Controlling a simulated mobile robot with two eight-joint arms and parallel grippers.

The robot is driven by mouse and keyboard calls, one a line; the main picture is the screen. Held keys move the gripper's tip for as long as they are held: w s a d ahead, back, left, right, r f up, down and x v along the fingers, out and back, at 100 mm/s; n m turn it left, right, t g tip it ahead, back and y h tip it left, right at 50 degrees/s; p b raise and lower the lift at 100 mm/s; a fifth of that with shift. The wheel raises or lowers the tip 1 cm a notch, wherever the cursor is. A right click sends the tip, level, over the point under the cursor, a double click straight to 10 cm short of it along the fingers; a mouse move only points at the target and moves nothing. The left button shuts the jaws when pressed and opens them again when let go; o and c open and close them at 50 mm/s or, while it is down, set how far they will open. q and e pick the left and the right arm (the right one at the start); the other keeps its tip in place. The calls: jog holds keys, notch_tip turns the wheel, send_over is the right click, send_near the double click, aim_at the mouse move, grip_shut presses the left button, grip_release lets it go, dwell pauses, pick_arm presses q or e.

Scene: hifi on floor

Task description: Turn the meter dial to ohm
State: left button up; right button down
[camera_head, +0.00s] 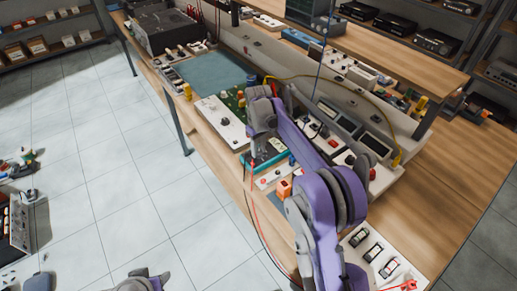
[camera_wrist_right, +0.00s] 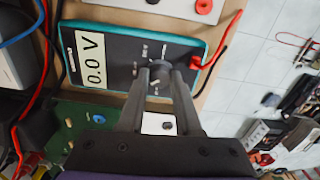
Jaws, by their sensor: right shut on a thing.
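The meter is a teal-edged multimeter (camera_wrist_right: 120,57) lying on the wooden bench, and its screen reads 0.0 V. Its round dark dial (camera_wrist_right: 160,74) sits between the fingertips of my right gripper (camera_wrist_right: 161,73), which is shut on it. The fingers partly hide the dial and its markings, so I cannot read where it points. In the head view the meter (camera_head: 268,159) is partly covered by my right gripper (camera_head: 256,155). A piece of my left arm shows at the bottom edge, but its gripper is out of view.
Red and black leads (camera_wrist_right: 225,40) plug in at the meter's right end. A green circuit board (camera_wrist_right: 80,130) and a white panel (camera_head: 221,121) lie close by. A sloped instrument console (camera_head: 330,105) stands behind. Open tiled floor (camera_head: 110,150) lies left of the bench.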

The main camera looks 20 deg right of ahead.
jog(key=m, duration=1.2)
jog(key=shift+m, duration=0.4)
jog(key=m, duration=1.2)
jog(key=shift+m, duration=0.3)
jog(key=c, duration=0.6)
grip_release()
notch_tip(320, 180, up, 11)
jog(key=shift+p, duration=0.45)
